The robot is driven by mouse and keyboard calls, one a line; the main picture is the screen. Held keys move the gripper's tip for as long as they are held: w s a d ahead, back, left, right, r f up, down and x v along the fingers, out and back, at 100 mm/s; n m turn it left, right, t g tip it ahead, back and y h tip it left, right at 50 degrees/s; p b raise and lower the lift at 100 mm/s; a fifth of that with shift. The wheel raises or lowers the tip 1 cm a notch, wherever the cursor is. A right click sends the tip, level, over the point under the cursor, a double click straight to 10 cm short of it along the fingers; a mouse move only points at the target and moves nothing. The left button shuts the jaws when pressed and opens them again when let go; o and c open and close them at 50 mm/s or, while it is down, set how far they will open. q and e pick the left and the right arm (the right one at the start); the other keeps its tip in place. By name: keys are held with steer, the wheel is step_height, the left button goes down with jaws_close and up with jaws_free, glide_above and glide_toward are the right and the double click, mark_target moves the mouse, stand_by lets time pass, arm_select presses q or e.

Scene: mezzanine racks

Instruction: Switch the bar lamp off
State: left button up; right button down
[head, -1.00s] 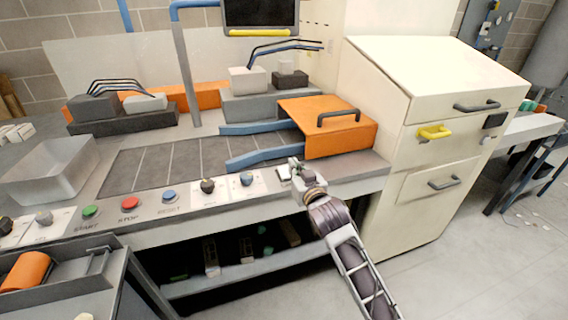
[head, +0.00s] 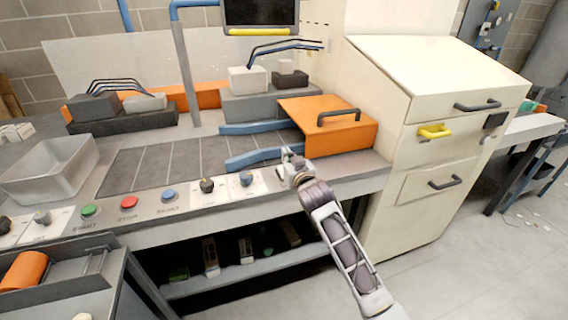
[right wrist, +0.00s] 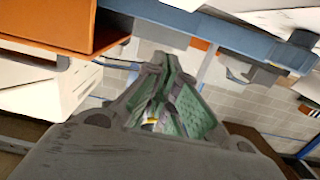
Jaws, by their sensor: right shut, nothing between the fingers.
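A yellow bar (head: 258,32), which may be the bar lamp, runs under the dark screen at the top. It looks bright yellow, but I cannot tell for sure whether it is lit. Knobs and buttons line the bench's front strip: a dark knob (head: 207,185), a blue-grey knob (head: 246,179), a blue button (head: 168,195), a red button (head: 129,202) and a green button (head: 88,210). My right gripper (head: 287,156) is shut and empty, at the right end of this strip, largely covering a pale plate. Its green-padded fingers (right wrist: 165,68) show in the right wrist view. My left gripper is out of view.
An orange cover (head: 335,135) with a dark handle stands just behind and right of my right gripper. Blue rails (head: 262,157) lie left of it. A cream cabinet (head: 435,80) blocks the right side. A grey bin (head: 50,170) sits at the left.

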steer(key=shift+x, duration=1.45)
step_height(320, 180, down, 2)
steer(key=shift+w+f+b, duration=0.1)
steer(key=shift+f+b, duration=0.05)
steer(key=shift+b, duration=0.2)
steer(key=shift+w+f, duration=0.1)
steer(key=shift+f, duration=0.65)
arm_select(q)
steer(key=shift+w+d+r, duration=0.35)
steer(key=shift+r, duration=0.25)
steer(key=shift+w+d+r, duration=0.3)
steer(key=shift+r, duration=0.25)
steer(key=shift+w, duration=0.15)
